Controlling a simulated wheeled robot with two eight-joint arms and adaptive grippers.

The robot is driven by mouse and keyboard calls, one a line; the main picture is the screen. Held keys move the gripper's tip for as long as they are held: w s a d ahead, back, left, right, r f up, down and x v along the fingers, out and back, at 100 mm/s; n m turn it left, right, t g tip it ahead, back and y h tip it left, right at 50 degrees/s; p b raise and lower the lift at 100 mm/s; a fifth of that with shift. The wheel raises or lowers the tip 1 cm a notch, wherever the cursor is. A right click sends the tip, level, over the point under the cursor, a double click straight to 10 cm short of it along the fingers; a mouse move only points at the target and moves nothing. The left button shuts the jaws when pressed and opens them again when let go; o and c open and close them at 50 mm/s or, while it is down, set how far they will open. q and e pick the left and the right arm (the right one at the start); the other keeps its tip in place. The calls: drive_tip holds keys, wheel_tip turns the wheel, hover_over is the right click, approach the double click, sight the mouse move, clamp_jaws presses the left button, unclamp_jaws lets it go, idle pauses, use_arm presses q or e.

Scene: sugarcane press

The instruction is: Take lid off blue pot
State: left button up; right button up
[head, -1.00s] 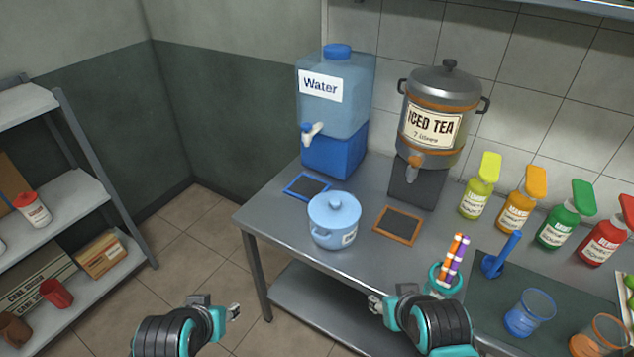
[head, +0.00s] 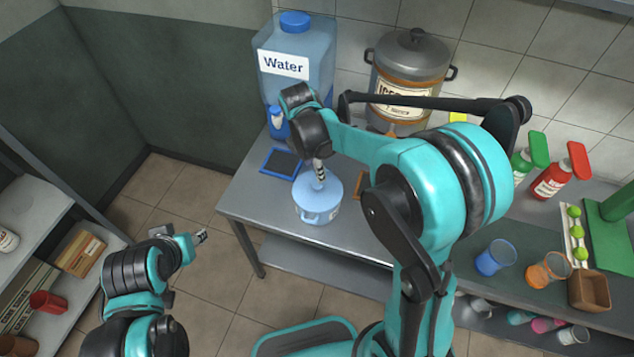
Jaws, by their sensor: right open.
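The blue pot (head: 318,214) stands on the left part of the metal table, in front of the water dispenser. Its light blue lid (head: 306,188) sits on it. My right arm reaches across the table from the right, and my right gripper (head: 319,180) points down just over the middle of the lid. It is open; the lid's knob is hidden behind the fingers, and I cannot tell whether they touch it. My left gripper (head: 201,237) is left of the table, over the floor, away from the pot; its finger gap is too small to judge.
The water dispenser (head: 292,65) and the iced tea urn (head: 410,65) stand behind the pot. A blue-framed mat (head: 281,162) lies close behind it. Bottles, a blue cup (head: 495,258) and an orange cup (head: 547,270) are at right. Shelves stand at far left.

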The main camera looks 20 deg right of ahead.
sight(317, 184)
drive_tip(key=f+b, duration=0.1)
drive_tip(key=f, duration=0.4)
drive_tip(key=f+b, duration=0.1)
drive_tip(key=f, duration=0.1)
drive_tip(key=shift+s+d+f+b, duration=0.2)
drive_tip(key=shift+d+f+b, duration=0.1)
drive_tip(key=shift+d+f, duration=0.1)
clamp_jaws()
